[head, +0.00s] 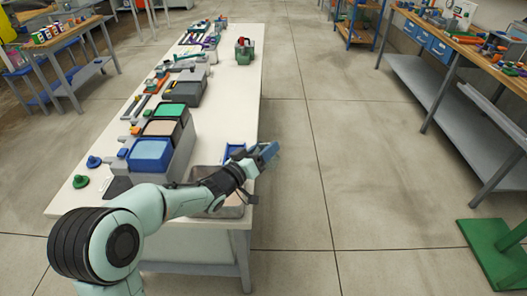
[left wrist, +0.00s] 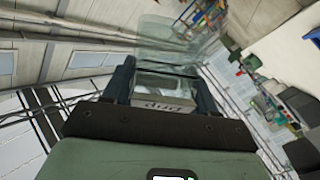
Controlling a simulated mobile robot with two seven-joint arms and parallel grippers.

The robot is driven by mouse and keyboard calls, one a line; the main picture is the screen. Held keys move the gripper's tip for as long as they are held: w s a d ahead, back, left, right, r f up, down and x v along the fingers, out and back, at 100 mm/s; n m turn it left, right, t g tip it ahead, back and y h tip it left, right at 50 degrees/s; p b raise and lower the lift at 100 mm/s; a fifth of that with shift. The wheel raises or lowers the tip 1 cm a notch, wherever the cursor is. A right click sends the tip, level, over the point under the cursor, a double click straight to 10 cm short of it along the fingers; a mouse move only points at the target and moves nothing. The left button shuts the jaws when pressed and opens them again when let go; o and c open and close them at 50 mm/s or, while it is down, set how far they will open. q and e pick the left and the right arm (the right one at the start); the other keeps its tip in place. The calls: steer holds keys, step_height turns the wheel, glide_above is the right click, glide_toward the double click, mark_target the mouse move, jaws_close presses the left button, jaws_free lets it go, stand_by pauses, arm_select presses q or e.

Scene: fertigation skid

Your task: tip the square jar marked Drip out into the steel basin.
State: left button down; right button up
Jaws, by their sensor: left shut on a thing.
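My left gripper (head: 262,158) is raised over the near right edge of the white table, shut on the square jar (head: 267,151). In the left wrist view the clear jar (left wrist: 178,40) sits between the two dark fingers of the gripper (left wrist: 165,85). A pale label with dark letters, upside down, shows on the jar near the palm. The steel basin (head: 232,212) stands at the table's near end, below my left forearm and partly hidden by it. The jar is up and right of the basin in the picture. Its contents are not clear. My right gripper is out of view.
On the white table (head: 232,75), a blue-topped bin (head: 150,154) and others stand left of the basin. A blue tray (head: 233,149) lies behind my left gripper. A green container (head: 244,51) stands farther back.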

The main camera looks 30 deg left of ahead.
arm_select(q)
steer(key=r+m+g+p, duration=0.1)
steer(key=p, duration=0.1)
steer(key=w+d+m+g+p, duration=0.1)
steer(key=p, duration=0.1)
steer(key=d+r+m+y+p, duration=0.1)
steer(key=p, duration=0.1)
steer(key=shift+w+r+m+g, duration=0.2)
steer(key=shift+r+m+g, duration=0.1)
steer(key=shift+r+g, duration=0.1)
steer(key=shift+w+d+m+g, duration=0.1)
steer(key=shift+d+m+g, duration=0.1)
steer(key=shift+m+g, duration=0.1)
steer(key=shift+d+m+g+y+p, duration=0.15)
steer(key=shift+m+g+y+p, duration=0.15)
steer(key=shift+g+y+p, duration=0.15)
steer(key=shift+w, duration=0.1)
steer(key=shift+f, duration=0.15)
